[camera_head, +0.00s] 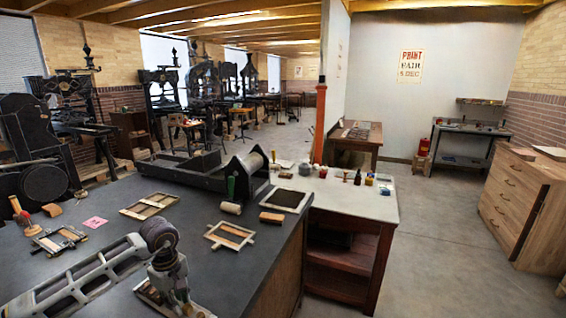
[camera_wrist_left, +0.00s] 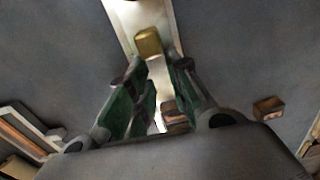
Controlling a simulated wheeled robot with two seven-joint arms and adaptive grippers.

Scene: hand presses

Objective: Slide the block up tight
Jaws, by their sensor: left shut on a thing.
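A brass-coloured block (camera_wrist_left: 148,42) sits in a long pale tray (camera_wrist_left: 124,14) in the left wrist view. My left gripper (camera_wrist_left: 157,72) has green-padded fingers on either side of the tray's middle, shut on the block; the exact contact is partly hidden. A brown block (camera_wrist_left: 175,114) shows lower down between the fingers. In the head view my left gripper (camera_head: 178,305) points down at the near table edge, over the tray (camera_head: 148,294). My right gripper is not in view.
A black press bed (camera_head: 195,171) stands behind.

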